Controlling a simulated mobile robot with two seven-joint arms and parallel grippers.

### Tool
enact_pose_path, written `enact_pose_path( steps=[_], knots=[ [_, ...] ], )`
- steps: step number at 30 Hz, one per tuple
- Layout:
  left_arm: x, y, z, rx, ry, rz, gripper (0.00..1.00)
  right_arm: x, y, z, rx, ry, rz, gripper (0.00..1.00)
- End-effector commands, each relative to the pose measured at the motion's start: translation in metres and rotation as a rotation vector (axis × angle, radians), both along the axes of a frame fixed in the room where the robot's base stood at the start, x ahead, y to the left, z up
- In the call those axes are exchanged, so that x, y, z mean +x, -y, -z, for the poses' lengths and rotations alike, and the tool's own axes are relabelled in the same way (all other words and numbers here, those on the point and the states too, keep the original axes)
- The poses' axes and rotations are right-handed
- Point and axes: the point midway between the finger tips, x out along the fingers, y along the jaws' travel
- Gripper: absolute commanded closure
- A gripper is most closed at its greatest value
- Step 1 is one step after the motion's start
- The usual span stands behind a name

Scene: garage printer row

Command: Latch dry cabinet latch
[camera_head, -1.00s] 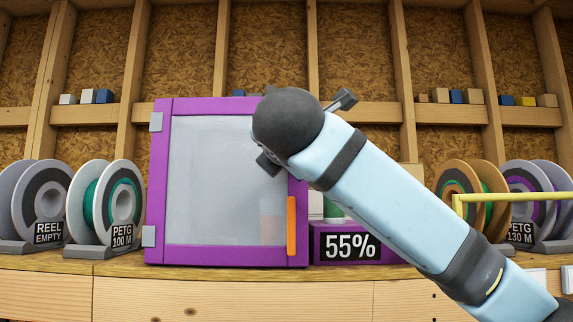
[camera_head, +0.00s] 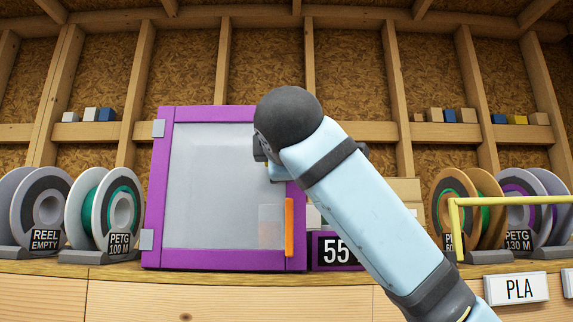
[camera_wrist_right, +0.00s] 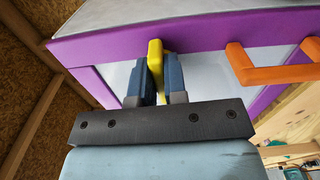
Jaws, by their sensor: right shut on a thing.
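The dry cabinet (camera_head: 158,190) is a purple box with a clear door, standing on the bench. Its door looks closed or nearly closed; I cannot tell if a small gap remains. An orange handle (camera_head: 289,227) is on the door's right side; it also shows in the wrist view (camera_wrist_right: 270,66). The yellow latch (camera_wrist_right: 155,55) is at the purple frame in the wrist view, between the fingers of my right gripper (camera_wrist_right: 160,75), which is shut on it. In the head view my right arm mostly hides the latch and the gripper (camera_head: 264,160). My left gripper is not in view.
A purple readout box (camera_head: 325,250) is right of the cabinet, partly behind my arm. Filament reels (camera_head: 105,210) stand at left and more reels (camera_head: 515,210) at right. A yellow frame (camera_head: 510,201) and a PLA label (camera_head: 518,289) are at right.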

Motion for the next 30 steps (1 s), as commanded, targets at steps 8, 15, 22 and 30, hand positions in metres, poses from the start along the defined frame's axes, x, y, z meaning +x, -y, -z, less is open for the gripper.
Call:
enact_pose_path(
  steps=[8, 15, 22, 30],
  knots=[
    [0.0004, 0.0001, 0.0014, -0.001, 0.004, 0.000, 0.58, 0.0001, -0.0001, 0.0005, 0.055, 0.000, 0.000, 1.00],
    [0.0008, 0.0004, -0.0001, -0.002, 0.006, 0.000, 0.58, 0.0000, 0.0000, 0.0002, 0.060, 0.000, 0.000, 1.00],
    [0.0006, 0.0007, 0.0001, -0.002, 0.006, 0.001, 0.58, 0.0000, 0.0000, 0.0002, 0.059, 0.000, 0.000, 0.74],
    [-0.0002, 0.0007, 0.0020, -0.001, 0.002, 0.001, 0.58, 0.0000, 0.0000, 0.0003, 0.058, 0.000, 0.000, 0.62]
  ],
)
